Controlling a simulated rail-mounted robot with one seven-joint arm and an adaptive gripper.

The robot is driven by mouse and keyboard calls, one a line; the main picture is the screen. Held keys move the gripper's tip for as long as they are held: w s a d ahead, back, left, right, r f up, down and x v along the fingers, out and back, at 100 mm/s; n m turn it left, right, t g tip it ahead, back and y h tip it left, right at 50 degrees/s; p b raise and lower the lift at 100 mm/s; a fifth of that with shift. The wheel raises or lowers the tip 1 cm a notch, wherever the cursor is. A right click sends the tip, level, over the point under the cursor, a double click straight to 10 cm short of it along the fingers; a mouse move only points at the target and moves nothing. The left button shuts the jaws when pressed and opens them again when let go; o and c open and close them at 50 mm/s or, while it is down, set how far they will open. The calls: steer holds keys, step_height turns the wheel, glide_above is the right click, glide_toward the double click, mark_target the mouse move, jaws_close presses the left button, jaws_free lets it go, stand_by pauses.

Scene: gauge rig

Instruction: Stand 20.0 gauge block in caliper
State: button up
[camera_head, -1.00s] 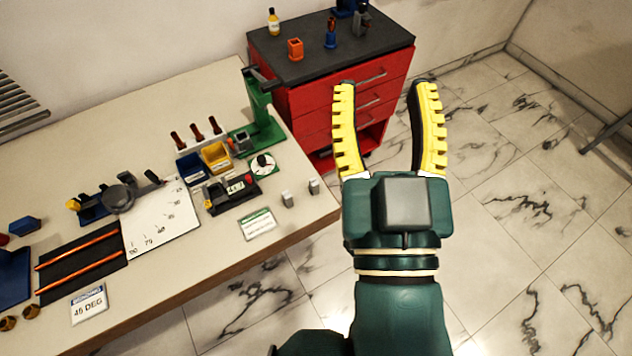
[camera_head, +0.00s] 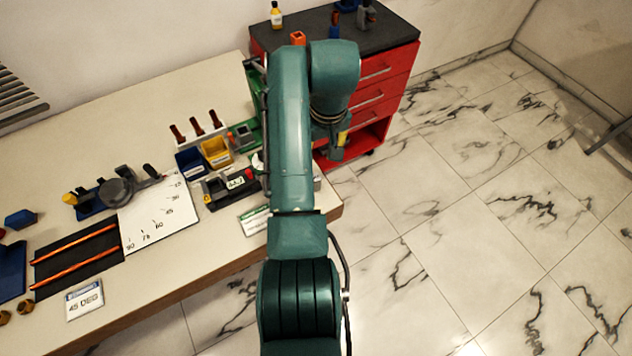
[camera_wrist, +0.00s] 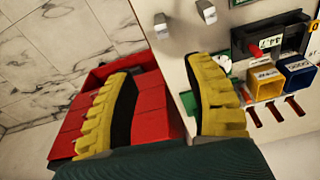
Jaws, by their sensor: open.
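Two small grey gauge blocks stand near the front edge of the bench in the wrist view, one at left (camera_wrist: 161,26) and one at right (camera_wrist: 206,11). I cannot read which is the 20.0 block. The caliper (camera_wrist: 248,42), a dark tool with a lit display and a red part, lies to their right; it also shows in the head view (camera_head: 228,188). My gripper (camera_wrist: 160,68) is open and empty, its yellow fingers apart below the blocks in the picture. In the head view my arm hides the blocks and most of the gripper.
A yellow bin (camera_wrist: 266,84) and a blue bin (camera_wrist: 299,76) stand beside the caliper. A white-faced dial (camera_wrist: 223,64) is close to my right finger. The red tool cabinet (camera_head: 372,88) stands beyond the bench end. A label card (camera_head: 254,221) lies at the bench's front edge.

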steer(key=f+b, duration=0.1)
steer(key=f, duration=0.2)
steer(key=w+f+b, duration=0.1)
steer(key=f, duration=0.3)
steer(key=a+f+b, duration=0.1)
steer(key=f, duration=0.3)
steer(key=shift+w+f+b, duration=0.1)
steer(key=shift+w+b, duration=0.1)
steer(key=shift+b, duration=0.2)
step_height(320, 180, down, 5)
steer(key=b, duration=0.3)
steer(key=shift+f, duration=0.2)
steer(key=shift+r, duration=0.1)
jaws_close()
